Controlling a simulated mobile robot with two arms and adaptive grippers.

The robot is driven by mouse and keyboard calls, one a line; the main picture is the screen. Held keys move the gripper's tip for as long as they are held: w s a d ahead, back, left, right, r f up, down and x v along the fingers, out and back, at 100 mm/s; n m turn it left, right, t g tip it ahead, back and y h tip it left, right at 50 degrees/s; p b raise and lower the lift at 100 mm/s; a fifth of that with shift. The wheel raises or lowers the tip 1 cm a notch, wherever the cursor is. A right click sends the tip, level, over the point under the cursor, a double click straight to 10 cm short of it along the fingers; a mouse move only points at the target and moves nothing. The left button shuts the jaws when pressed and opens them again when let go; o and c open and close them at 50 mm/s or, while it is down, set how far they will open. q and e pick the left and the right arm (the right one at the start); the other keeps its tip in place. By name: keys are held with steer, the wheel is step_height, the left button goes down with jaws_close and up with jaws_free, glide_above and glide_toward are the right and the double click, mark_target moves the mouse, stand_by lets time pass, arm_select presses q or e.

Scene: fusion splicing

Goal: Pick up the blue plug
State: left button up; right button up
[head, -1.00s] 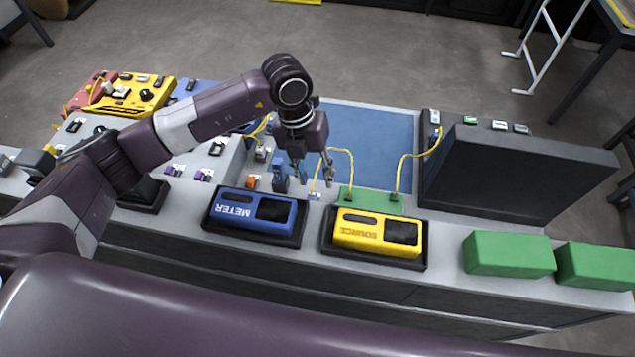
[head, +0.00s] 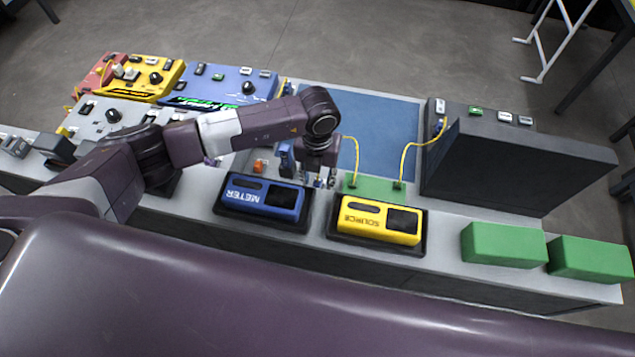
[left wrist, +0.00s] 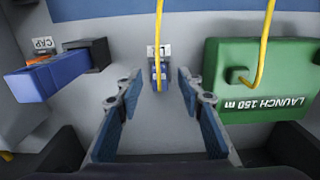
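The blue plug (left wrist: 158,72) with its yellow cable shows in the left wrist view, low on the grey bench surface by a small white label. My left gripper (left wrist: 158,84) is open, with a blue-padded finger on each side of the plug and visible gaps to it. In the head view my left gripper (head: 319,181) is low behind the meter and source, and largely hides the plug. Whether the plug sits fully between the fingertips or just beyond them is hard to tell. My right gripper is not in view.
A green launch box (left wrist: 258,80) stands right of the gripper, and a blue block (left wrist: 48,75) by a CAP label stands left. The blue meter (head: 263,200) and yellow source (head: 378,222) lie in front. A dark panel (head: 515,165) stands to the right.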

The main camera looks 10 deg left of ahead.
mark_target(318, 182)
arm_select(q)
jaws_close()
steer(key=shift+r, duration=0.15)
step_height(318, 182, up, 20)
steer(key=b, duration=0.5)
steer(key=c, duration=0.6)
jaws_free()
jaws_close()
